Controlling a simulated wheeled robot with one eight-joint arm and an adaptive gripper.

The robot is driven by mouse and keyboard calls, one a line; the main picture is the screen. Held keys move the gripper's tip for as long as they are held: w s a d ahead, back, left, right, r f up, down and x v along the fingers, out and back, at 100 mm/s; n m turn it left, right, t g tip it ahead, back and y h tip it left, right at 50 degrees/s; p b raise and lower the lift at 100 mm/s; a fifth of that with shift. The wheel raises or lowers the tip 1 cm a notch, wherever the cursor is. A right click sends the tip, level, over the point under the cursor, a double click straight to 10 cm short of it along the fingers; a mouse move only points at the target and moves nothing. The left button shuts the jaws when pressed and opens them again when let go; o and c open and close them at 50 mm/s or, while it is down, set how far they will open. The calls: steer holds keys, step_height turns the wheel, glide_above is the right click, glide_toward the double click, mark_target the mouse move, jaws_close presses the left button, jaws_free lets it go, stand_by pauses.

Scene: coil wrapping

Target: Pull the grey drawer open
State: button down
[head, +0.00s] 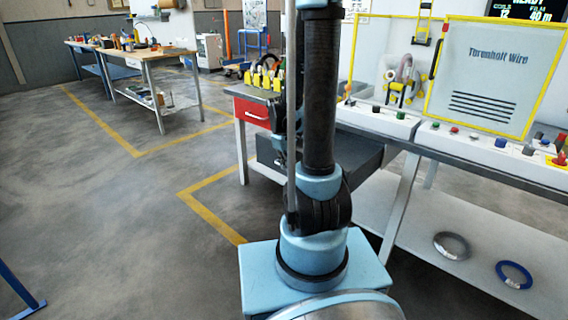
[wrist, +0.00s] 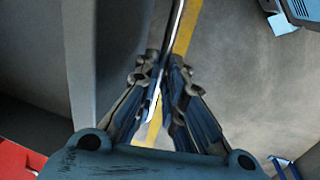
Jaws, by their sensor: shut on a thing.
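The grey drawer (head: 265,151) sits low in the bench, below a red drawer (head: 252,113), with my arm in front of part of it. In the wrist view, a grey panel, seemingly the grey drawer's front (wrist: 112,65), stands at the left. A thin, pale bar handle (wrist: 178,28) runs beside it and passes between my fingers. My gripper (wrist: 163,70) is shut on this handle. In the head view my arm hides most of the grip. I cannot tell exactly how far out the drawer is.
A control bench (head: 385,122) with buttons and a yellow-framed panel (head: 490,75) stands at the right. Its lower shelf (head: 410,215) holds a grey coil (head: 451,246) and a blue coil (head: 514,275). Open floor (head: 90,220) with yellow lines lies to the left.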

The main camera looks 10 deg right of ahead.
steer(key=shift+a, duration=0.25)
steer(key=c, duration=2)
jaws_free()
steer(key=shift+o, duration=0.2)
steer(key=shift+s, duration=0.1)
step_height(320, 180, up, 12)
steer(key=s+a, duration=0.1)
steer(key=shift+a+f, duration=0.2)
steer(key=shift+a, duration=0.2)
steer(key=shift+s, duration=0.15)
